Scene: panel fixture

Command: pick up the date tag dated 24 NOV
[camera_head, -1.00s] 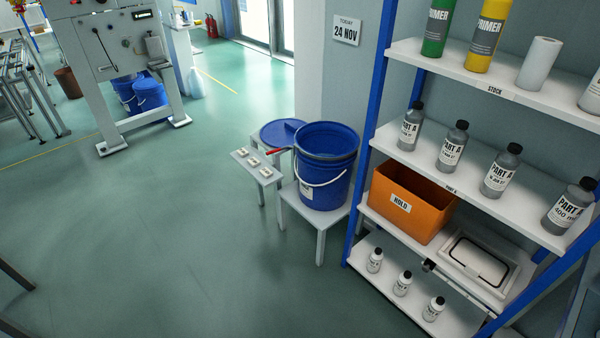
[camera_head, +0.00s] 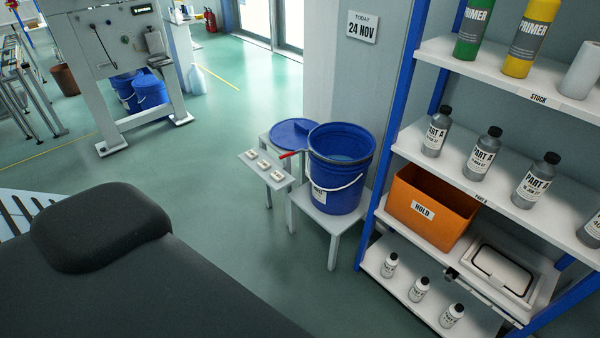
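Several small white tags (camera_head: 264,164) lie in a row on a narrow white stand (camera_head: 249,157) left of a blue bucket. Their print is too small to read, so I cannot tell which is dated 24 NOV. A wall sign (camera_head: 362,27) reads "TODAY 24 NOV". A large dark grey form, likely part of my own arm, fills the lower left. No gripper fingers show in this view.
The open blue bucket (camera_head: 337,180) stands on a white stool (camera_head: 331,222), with a blue lid (camera_head: 292,133) and a red-handled tool (camera_head: 290,154) beside it. A shelf rack (camera_head: 468,185) with bottles and an orange HOLD bin (camera_head: 424,215) stands right. Green floor (camera_head: 222,205) is clear left of the tags.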

